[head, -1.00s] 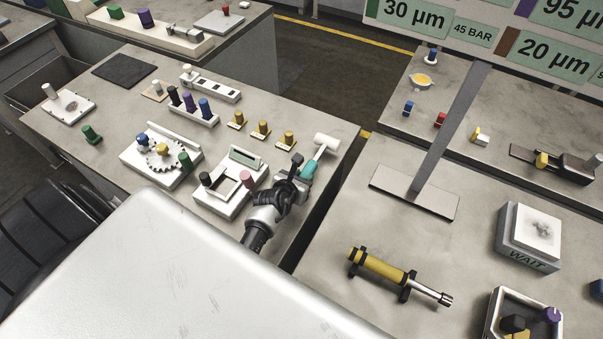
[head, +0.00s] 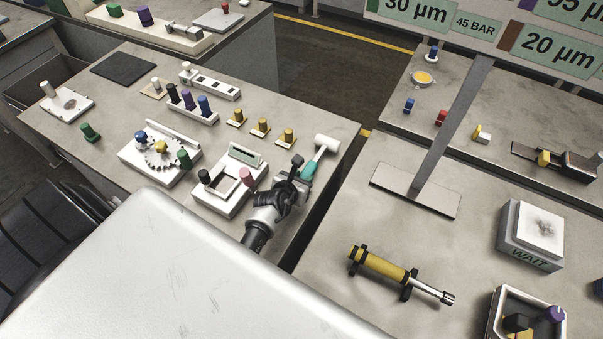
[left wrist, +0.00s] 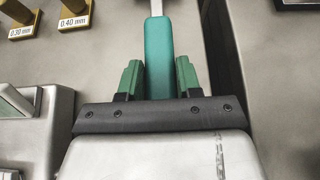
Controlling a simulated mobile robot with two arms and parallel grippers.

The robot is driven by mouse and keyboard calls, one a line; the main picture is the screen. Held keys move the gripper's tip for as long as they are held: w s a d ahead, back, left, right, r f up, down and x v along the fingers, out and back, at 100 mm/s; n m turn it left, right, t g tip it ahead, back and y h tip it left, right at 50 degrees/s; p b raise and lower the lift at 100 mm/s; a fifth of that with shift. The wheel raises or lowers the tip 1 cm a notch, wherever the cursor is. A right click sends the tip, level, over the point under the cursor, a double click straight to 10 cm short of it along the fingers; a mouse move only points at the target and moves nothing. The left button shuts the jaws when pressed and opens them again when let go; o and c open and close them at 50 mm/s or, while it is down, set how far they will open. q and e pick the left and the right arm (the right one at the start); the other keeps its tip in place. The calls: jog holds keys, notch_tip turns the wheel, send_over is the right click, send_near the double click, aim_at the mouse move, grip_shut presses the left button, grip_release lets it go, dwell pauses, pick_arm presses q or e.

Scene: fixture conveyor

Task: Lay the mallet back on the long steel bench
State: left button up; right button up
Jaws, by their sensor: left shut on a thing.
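The mallet has a white head (head: 326,143) and a teal handle (head: 309,170). My left gripper (head: 300,172) is shut on the handle, over the right edge region of the grey steel bench (head: 220,133). In the left wrist view the teal handle (left wrist: 158,55) stands between the green fingers of my left gripper (left wrist: 158,78), with the pale shaft running off the top; the mallet head is out of that view. I cannot tell whether the mallet touches the bench top. My right gripper is not in view.
A white fixture with a pink knob (head: 246,176) stands just left of my left gripper. Yellow gauge pieces (head: 261,125) lie behind it. A dark gap (head: 325,205) separates this bench from the right one, which holds a yellow cylinder tool (head: 378,262) and a sign post (head: 450,125).

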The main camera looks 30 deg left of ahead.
pick_arm(q)
jog(key=shift+f, duration=0.3)
jog(key=o, duration=1.2)
jog(key=shift+f, duration=0.1)
jog(key=shift+s, duration=0.15)
jog(key=v, duration=1)
jog(key=shift+s+r+b, duration=0.25)
jog(key=shift+r+b, duration=0.05)
